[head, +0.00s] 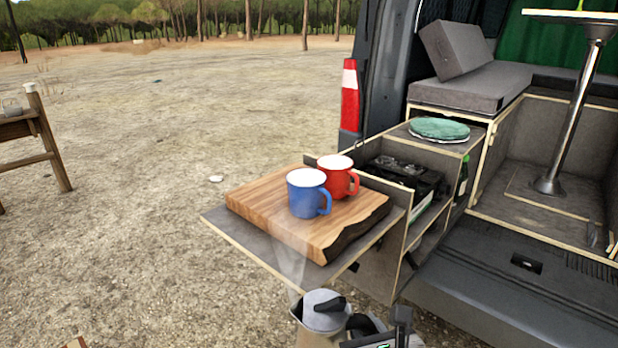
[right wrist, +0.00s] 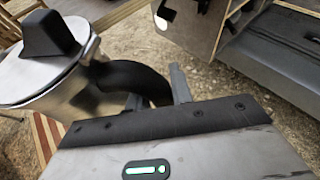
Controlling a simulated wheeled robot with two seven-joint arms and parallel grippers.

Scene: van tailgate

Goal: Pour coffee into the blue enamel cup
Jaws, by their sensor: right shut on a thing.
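The blue enamel cup (head: 304,198) stands upright on a wooden board, its handle to the right. A silver coffee pot (head: 323,312) with a black lid knob is at the bottom of the head view, in front of and below the board, apart from the cup. My right gripper (head: 372,324) is shut on the pot's black handle. The right wrist view shows the pot (right wrist: 70,88) and its curved handle (right wrist: 138,80) between the fingers. A faint pale wisp rises by the spout. The cup's inside is hard to make out. My left gripper is out of view.
A red cup (head: 338,174) stands right behind the blue cup on the wooden board (head: 262,211), which lies on a grey pull-out shelf (head: 226,222). A stove unit (head: 400,172) and the van's drawers stand to the right. Open ground lies left.

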